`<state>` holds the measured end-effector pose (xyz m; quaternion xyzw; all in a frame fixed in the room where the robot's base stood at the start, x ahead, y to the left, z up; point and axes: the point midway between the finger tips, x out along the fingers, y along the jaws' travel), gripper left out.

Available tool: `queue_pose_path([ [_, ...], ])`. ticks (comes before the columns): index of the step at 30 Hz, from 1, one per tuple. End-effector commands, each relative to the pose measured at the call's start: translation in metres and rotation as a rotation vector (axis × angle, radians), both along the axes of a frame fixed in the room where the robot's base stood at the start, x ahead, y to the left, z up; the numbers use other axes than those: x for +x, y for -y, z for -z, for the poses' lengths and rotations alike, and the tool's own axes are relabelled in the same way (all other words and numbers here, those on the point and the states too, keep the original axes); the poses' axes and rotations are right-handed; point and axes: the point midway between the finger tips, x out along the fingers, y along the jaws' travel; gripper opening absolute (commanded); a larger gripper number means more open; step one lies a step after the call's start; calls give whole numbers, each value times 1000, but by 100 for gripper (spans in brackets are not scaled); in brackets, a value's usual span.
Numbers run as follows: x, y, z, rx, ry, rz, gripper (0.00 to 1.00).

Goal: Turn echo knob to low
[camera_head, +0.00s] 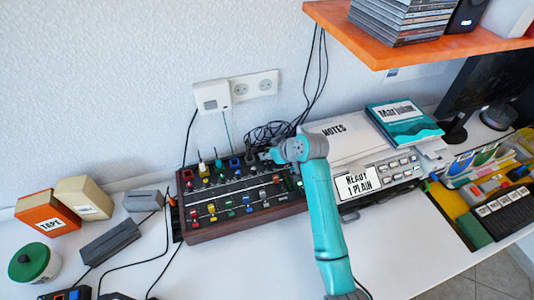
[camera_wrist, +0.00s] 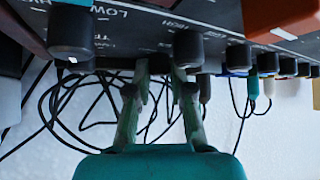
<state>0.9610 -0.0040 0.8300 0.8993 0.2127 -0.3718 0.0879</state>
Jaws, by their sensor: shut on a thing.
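The dark mixer panel (camera_head: 228,190) has a wooden frame and rows of coloured knobs and sliders. My gripper (camera_head: 268,156) reaches over its back right corner. In the wrist view the fingers of my gripper (camera_wrist: 160,72) are closed around a small dark knob (camera_wrist: 158,64) at the panel's edge, mostly hidden by the fingertips. A larger black knob (camera_wrist: 72,38) with a white mark stands to the left, with the word LOW near it. Another black knob (camera_wrist: 188,50) stands just right of the fingers. No echo label can be read.
Black cables (camera_head: 268,132) lie behind the mixer. To its right are a white device (camera_head: 380,172) and notes (camera_head: 335,130). An orange shelf (camera_head: 400,50) overhangs at the upper right. Boxes (camera_head: 48,214) stand at the left.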

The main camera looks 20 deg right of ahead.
Motion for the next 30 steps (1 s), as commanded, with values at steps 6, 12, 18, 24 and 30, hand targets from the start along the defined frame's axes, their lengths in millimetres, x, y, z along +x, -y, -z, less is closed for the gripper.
queue_pose_path([
  [6, 1, 1, 0, 0, 0, -113, 0],
  [12, 1, 1, 0, 1, -1, -171, 0],
  [18, 1, 1, 0, -1, -1, -190, 0],
  [24, 1, 1, 0, -1, -1, -190, 0],
  [30, 1, 1, 0, -1, -1, -190, 41],
])
